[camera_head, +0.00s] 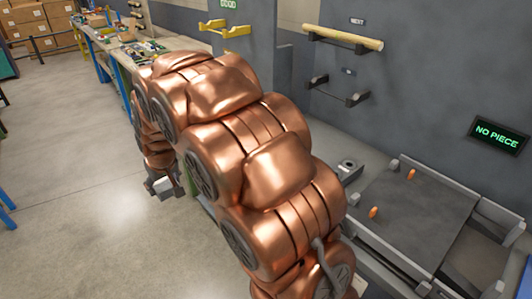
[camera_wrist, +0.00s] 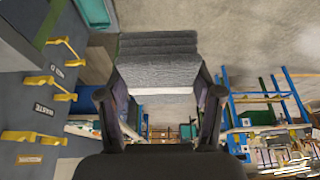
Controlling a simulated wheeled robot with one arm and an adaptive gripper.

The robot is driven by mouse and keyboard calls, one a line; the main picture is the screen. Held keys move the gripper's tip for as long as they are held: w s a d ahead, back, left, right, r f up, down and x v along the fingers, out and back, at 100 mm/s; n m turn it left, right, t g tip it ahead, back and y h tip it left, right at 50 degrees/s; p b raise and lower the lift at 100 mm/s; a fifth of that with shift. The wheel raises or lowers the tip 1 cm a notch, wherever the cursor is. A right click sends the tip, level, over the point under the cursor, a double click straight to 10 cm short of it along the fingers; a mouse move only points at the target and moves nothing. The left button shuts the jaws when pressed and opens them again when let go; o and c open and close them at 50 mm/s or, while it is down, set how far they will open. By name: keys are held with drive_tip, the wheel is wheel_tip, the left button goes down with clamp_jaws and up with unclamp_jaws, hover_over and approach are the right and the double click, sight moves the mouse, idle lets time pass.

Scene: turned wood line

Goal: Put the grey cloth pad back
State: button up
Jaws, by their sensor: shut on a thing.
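The grey cloth pad (camera_wrist: 157,72) fills the space between the two fingers of my gripper (camera_wrist: 163,105) in the wrist view. It looks like a ribbed grey block with a paler lower edge. My gripper is shut on it, with one dark finger at each side.
A workbench (camera_head: 178,44) with small items runs along the wall at the back left. Yellow wall hooks (camera_head: 225,28) and a rack with a wooden rod (camera_head: 343,37) are on the grey wall. A dark flat plate (camera_head: 415,215) lies at right, below a "NO PIECE" sign (camera_head: 498,134). The floor at left is clear.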

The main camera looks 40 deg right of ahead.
drive_tip(key=w+d+r+n+b, duration=0.1)
drive_tip(key=w+d+b, duration=0.25)
drive_tip(key=d, duration=0.55)
drive_tip(key=w+d+r+b, duration=0.2)
drive_tip(key=w+d, duration=0.3)
drive_tip(key=d, duration=0.4)
drive_tip(key=s+d+f+b, duration=0.1)
drive_tip(key=s+d, duration=0.3)
drive_tip(key=d, duration=0.5)
drive_tip(key=s+d+f+m+b, duration=0.1)
drive_tip(key=s+d, duration=0.2)
drive_tip(key=d, duration=0.5)
drive_tip(key=s+d+f+b, duration=0.1)
drive_tip(key=s+d, duration=0.3)
drive_tip(key=d, duration=0.5)
drive_tip(key=f, duration=0.3)
drive_tip(key=f+p, duration=0.1)
drive_tip(key=f, duration=0.5)
drive_tip(key=shift+w+a+p, duration=0.2)
drive_tip(key=shift+a+p, duration=0.05)
drive_tip(key=shift+p, duration=0.05)
drive_tip(key=shift+f, duration=0.45)
